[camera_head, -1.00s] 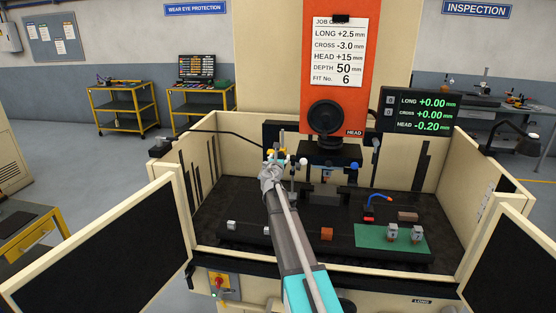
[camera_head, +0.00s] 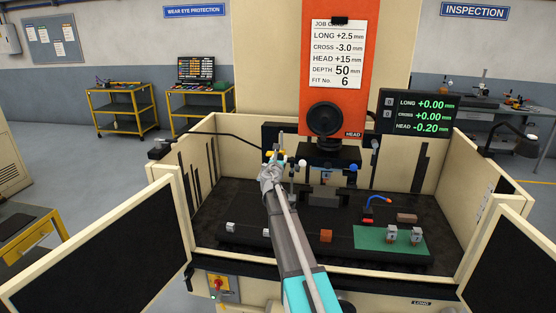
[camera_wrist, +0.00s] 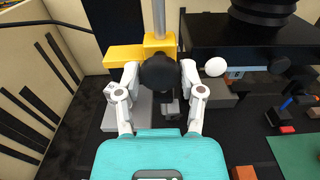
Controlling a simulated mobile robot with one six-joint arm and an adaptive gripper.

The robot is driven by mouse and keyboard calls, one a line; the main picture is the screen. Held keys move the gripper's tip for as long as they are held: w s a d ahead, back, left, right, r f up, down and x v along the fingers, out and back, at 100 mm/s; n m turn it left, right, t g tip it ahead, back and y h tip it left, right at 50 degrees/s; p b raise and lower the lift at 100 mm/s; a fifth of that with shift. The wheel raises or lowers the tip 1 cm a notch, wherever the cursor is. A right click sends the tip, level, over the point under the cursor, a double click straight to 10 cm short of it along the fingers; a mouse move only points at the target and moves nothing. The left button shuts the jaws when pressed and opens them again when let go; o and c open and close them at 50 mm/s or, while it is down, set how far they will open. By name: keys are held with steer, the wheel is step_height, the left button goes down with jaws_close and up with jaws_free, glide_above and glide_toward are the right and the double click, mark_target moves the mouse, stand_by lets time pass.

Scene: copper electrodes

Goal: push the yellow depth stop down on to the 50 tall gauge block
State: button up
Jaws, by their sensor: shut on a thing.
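In the wrist view the yellow depth stop (camera_wrist: 124,56) sits on an upright grey rod (camera_wrist: 159,18), just beyond my fingers. My gripper (camera_wrist: 160,76) has its two white fingers shut on a round black knob (camera_wrist: 160,72) in front of the stop. The knob looks joined to the stop, but the joint is hidden. A light grey block (camera_wrist: 117,111), likely the gauge block, stands below the stop's left part. Contact between them cannot be told. In the head view my gripper (camera_head: 271,170) covers much of the stop, with small yellow parts (camera_head: 268,154) showing above it.
The black machine head (camera_head: 330,152) hangs right of the stop. A white ball (camera_wrist: 215,67) lies close to my right finger. An orange-brown block (camera_head: 326,235) and a green mat (camera_head: 370,238) are on the table at right. Cream walls enclose the tank.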

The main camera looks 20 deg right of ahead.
steer(key=shift+c, duration=0.4)
steer(key=shift+f+b, duration=2.5)
steer(key=o, duration=1)
steer(key=shift+v, duration=3)
steer(key=shift+a, duration=0.1)
steer(key=v, duration=1.2)
